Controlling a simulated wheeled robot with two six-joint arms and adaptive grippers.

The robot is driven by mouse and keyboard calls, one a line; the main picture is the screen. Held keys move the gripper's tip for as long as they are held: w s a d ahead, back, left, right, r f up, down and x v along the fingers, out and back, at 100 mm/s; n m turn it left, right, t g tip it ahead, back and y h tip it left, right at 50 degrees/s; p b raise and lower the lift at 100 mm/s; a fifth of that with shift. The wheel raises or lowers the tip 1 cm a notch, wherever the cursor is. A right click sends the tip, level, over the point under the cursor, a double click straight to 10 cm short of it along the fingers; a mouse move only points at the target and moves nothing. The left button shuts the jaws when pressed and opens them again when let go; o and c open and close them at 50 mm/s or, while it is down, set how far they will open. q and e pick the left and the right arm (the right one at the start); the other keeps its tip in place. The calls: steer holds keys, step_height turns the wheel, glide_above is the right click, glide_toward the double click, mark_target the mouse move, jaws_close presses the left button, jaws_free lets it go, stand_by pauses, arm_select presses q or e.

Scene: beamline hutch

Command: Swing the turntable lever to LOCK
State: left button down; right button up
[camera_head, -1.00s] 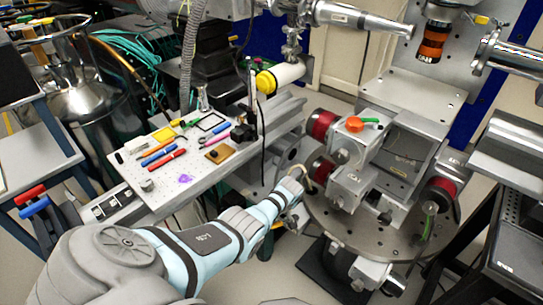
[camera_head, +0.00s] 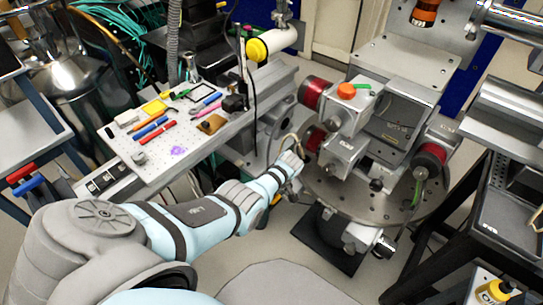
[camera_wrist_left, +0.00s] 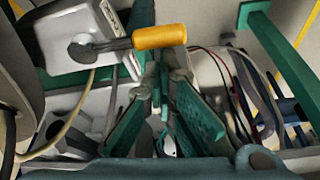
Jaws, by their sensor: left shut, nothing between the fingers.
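In the left wrist view, a lever with a yellow-orange grip (camera_wrist_left: 160,36) and a dark shaft runs from a round pivot on a pale block at the left. The grip lies across the picture just beyond the tips of my left gripper (camera_wrist_left: 162,82). Its green fingers are shut with nothing between them; I cannot tell whether they touch the grip. No LOCK marking is readable. In the head view, the round grey turntable (camera_head: 345,203) with its hole pattern carries a block assembly. My left arm reaches its left edge there, and the fingers are hidden. My right gripper is not in view.
A pegboard bench (camera_head: 180,175) with pens and small tools stands left of the turntable. An orange knob (camera_head: 347,91) tops the block assembly. Cables hang near my left fingers.

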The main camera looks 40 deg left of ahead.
arm_select(q)
step_height(320, 180, up, 10)
steer(key=p, duration=0.6)
steer(key=shift+a+p, duration=0.25)
steer(key=shift+p, duration=0.1)
